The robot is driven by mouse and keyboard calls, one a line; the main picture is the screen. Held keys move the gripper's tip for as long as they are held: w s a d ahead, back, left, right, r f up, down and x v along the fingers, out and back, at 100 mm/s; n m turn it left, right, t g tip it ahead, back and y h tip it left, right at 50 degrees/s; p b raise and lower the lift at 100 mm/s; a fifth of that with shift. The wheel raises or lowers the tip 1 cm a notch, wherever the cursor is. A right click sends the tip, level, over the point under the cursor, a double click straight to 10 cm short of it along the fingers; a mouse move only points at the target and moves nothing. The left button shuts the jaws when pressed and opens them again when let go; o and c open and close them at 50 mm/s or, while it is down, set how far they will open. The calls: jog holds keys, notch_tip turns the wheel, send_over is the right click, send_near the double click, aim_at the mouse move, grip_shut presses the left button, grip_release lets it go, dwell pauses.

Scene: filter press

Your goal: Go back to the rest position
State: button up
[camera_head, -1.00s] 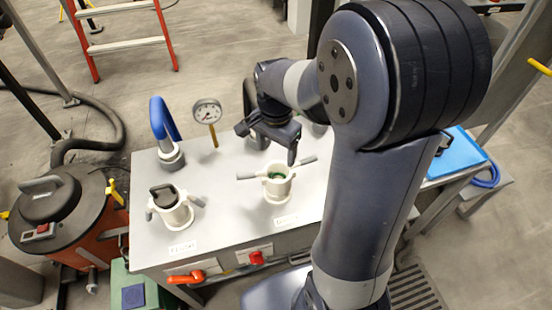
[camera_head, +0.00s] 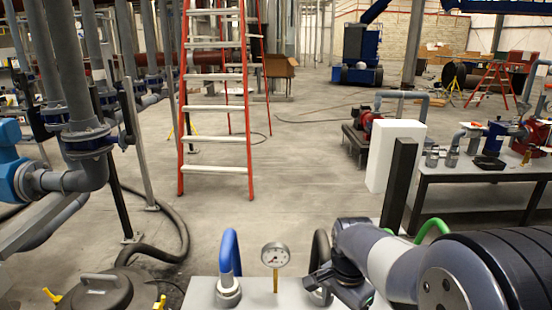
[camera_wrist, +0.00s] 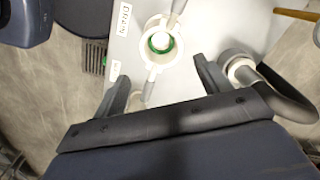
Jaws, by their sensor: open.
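My gripper (camera_wrist: 162,70) is open and empty in the wrist view, its two dark fingers spread apart. Beyond them, a white round housing (camera_wrist: 152,65) with a green ring inside and side handles stands on the pale bench top (camera_wrist: 205,25); the gap between fingers and housing is unclear. In the head view, my arm comes in from the lower right and my gripper (camera_head: 338,288) shows only partly at the bottom edge, right of a pressure gauge (camera_head: 275,255). The housing is outside the head view.
A blue bent pipe (camera_head: 229,252) stands left of the gauge and a dark hose (camera_head: 319,255) right of it. A dark-lidded drum (camera_head: 98,290) is at lower left. A red ladder (camera_head: 216,105) stands behind, with open floor around it. A workbench (camera_head: 480,170) stands right.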

notch_tip(320, 180, down, 7)
jog(key=shift+f, duration=0.25)
notch_tip(320, 180, up, 5)
jog(key=p, duration=0.4)
jog(key=shift+r, duration=0.2)
jog(key=shift+f, duration=0.1)
